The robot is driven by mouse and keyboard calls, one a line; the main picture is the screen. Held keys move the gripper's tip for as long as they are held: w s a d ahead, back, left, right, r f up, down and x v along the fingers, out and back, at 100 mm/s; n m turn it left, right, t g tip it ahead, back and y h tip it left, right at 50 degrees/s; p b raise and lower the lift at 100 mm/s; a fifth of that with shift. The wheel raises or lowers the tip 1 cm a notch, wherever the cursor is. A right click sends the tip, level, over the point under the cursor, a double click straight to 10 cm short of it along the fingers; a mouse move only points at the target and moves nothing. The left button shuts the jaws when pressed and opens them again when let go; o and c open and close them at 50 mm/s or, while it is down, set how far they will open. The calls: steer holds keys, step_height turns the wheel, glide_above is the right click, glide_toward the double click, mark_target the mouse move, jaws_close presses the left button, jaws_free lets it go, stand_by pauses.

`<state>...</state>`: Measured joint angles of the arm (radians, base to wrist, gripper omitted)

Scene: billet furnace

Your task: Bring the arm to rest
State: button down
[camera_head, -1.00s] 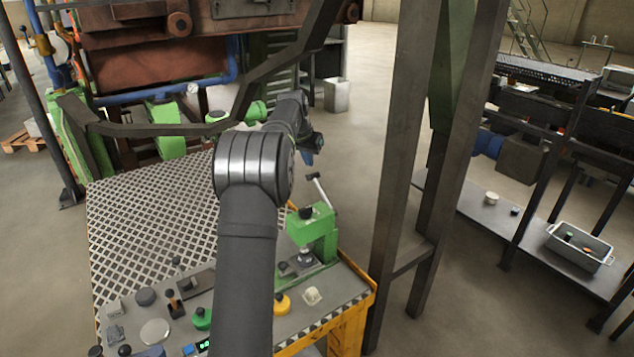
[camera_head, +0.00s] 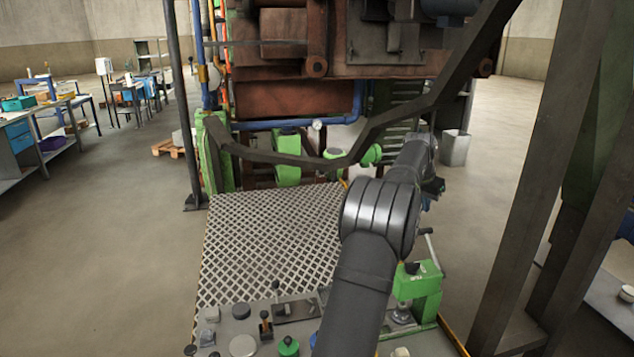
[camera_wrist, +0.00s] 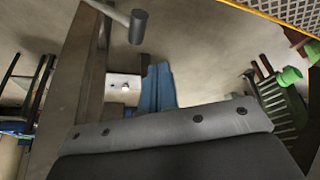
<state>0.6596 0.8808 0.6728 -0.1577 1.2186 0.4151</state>
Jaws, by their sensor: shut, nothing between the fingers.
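My gripper shows in the wrist view as two blue fingers (camera_wrist: 157,75), side by side and closed, with nothing held. The arm's far end is beyond the green lever press (camera_head: 418,285), near the furnace front. I see no contact between the gripper and anything.
A bent dark rail (camera_head: 290,150) crosses before the rusty furnace (camera_head: 280,98). Steel posts (camera_head: 545,200) stand close on the right. The press lever (camera_head: 430,247) sticks up beside my arm, its grip (camera_wrist: 138,25) near in the wrist view. Open floor (camera_head: 130,230) lies left.

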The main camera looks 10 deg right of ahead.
step_height(320, 180, down, 7)
steer(key=shift+r, duration=0.2)
stand_by(0.9)
steer(key=c, duration=1.6)
jaws_free()
steer(key=shift+a+r, duration=0.15)
steer(key=shift+a, duration=0.05)
steer(key=o, duration=1.6)
steer(key=s+a+r+n, duration=0.5)
steer(key=s+a+r, duration=0.1)
steer(key=a, duration=0.4)
steer(key=shift+s, duration=0.55)
steer(key=s+a+r+n, duration=0.2)
steer(key=s+a+n, duration=0.5)
steer(key=s+a, duration=0.6)
steer(key=x, duration=1)
steer(key=shift+f, duration=0.15)
